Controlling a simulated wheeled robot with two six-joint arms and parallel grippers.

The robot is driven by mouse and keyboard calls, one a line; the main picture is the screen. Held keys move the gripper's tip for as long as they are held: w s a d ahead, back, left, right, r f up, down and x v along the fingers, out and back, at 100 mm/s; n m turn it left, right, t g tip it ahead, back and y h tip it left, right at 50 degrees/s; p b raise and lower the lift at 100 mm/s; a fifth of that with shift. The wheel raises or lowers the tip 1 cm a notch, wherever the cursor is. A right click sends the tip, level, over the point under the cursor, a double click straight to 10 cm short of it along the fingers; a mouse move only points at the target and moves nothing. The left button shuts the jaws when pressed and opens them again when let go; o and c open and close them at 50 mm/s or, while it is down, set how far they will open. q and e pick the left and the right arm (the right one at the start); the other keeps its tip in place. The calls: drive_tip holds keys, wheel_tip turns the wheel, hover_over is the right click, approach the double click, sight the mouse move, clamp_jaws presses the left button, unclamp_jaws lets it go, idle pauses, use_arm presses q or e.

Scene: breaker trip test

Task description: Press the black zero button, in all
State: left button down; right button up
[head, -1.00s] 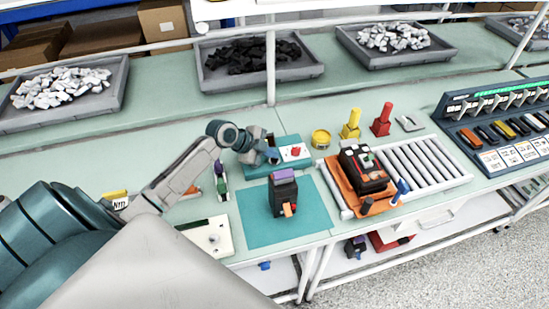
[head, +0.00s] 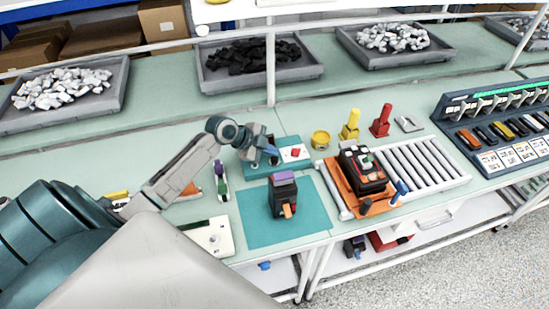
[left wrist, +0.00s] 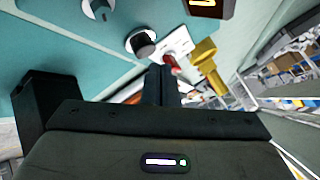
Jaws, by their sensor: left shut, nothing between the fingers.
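A teal test box (head: 258,170) stands on the bench, with a white panel and a red button (head: 296,152) at its right. In the left wrist view, a black round button (left wrist: 142,43) with a pale collar stands on the teal face, and the red button (left wrist: 171,62) is beyond the fingertips. My left gripper (head: 273,158) is over the box, pointing down, with its fingers shut and empty. The shut fingers also show in the left wrist view (left wrist: 161,84), close to the black button; I cannot tell whether they touch. In the head view my gripper hides the black button. My right gripper is out of view.
A black breaker (head: 283,198) stands on a teal mat (head: 250,224) in front of the box. To the right are a yellow round container (head: 320,139), yellow (head: 350,126) and red (head: 381,122) upright pieces, and an orange fixture (head: 378,207) beside rollers.

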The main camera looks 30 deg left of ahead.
sight(271, 159)
use_arm(q)
drive_tip(key=shift+r+p, duration=1.55)
drive_tip(key=shift+r, duration=1)
drive_tip(key=shift+f, duration=0.15)
